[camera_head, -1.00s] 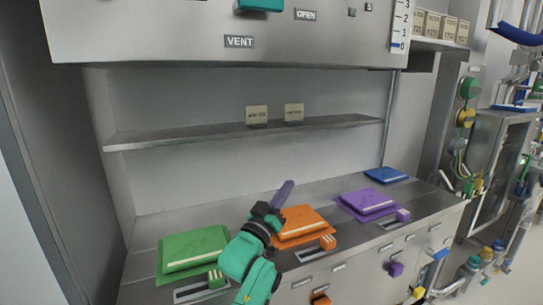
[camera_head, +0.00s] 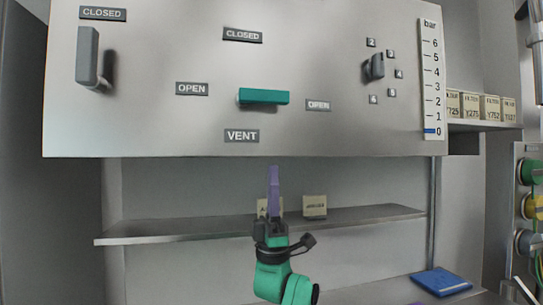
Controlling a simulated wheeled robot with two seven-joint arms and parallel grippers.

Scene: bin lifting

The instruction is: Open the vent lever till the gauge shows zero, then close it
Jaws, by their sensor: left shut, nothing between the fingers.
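The teal vent lever (camera_head: 263,96) is on the steel panel (camera_head: 150,130), above the VENT label. It lies horizontal, with its free end pointing right towards the OPEN label (camera_head: 318,105); a CLOSED label (camera_head: 242,35) is above it. The bar gauge (camera_head: 431,80) is at the panel's right edge, and its blue mark (camera_head: 431,131) is at 0. My left gripper (camera_head: 273,170) points up with its purple fingers shut and empty. In the picture it is below the lever, apart from it.
A grey lever (camera_head: 88,56) stands upright at the panel's left, by another CLOSED label. A numbered knob (camera_head: 375,67) is at the right. A shelf (camera_head: 370,218) with small labelled boxes (camera_head: 314,206) runs below the panel.

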